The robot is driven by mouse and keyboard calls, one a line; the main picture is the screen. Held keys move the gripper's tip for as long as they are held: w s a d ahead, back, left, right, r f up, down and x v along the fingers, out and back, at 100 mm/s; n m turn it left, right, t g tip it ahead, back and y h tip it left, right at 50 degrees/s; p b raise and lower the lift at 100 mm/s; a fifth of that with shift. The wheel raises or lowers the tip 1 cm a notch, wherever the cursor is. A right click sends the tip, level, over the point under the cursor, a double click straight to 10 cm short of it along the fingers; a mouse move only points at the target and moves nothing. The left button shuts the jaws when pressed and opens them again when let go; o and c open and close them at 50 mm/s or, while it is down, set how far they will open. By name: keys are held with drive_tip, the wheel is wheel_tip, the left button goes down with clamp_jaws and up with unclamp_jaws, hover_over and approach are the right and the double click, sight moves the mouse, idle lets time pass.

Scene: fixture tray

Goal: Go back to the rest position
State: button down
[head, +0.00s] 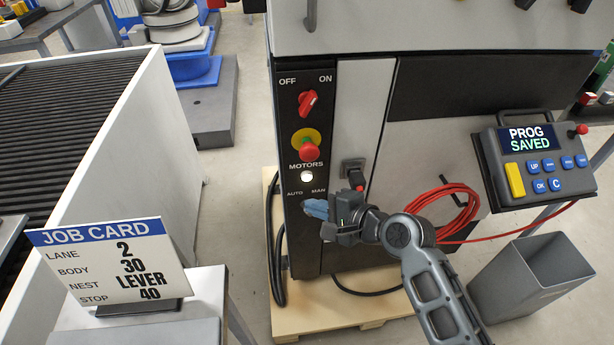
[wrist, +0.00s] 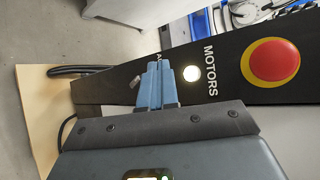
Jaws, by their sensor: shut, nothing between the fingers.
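My gripper (head: 312,208) is shut and empty, its blue fingers together. In the head view it is in front of the lower part of the black control panel (head: 300,240), by the AUTO/MAN marking. In the wrist view the blue fingers (wrist: 155,80) point at the panel, below and beside the MOTORS lettering. A small grey switch knob (wrist: 135,82) shows just left of the fingers; I cannot tell whether they touch it. The white motors lamp (head: 307,176) is lit. The red emergency button (head: 309,150) is above it, and the red OFF/ON switch (head: 308,101) is tilted toward ON.
The pendant (head: 540,165) reads PROG SAVED. A coiled red cable (head: 450,215) hangs on the cabinet behind my arm. A grey bin (head: 530,280) stands at lower right. A job card (head: 110,265) and a conveyor (head: 150,150) are at left. Open floor lies between conveyor and cabinet.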

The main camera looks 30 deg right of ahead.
idle(0.3)
drive_tip(key=s+d+f+n+h, duration=0.1)
drive_tip(key=s+n+h, duration=0.15)
drive_tip(key=s, duration=0.75)
drive_tip(key=s+d+f+n+h, duration=0.15)
drive_tip(key=s+n, duration=0.25)
drive_tip(key=s, duration=0.7)
drive_tip(key=s+a+r+n+t, duration=0.2)
drive_tip(key=s+r+n, duration=0.9)
drive_tip(key=s+r, duration=0.3)
drive_tip(key=s, duration=0.3)
drive_tip(key=shift+s+a+r+t+h, duration=0.15)
drive_tip(key=shift+a+r+t+h, duration=0.1)
drive_tip(key=shift+r+t+h, duration=0.15)
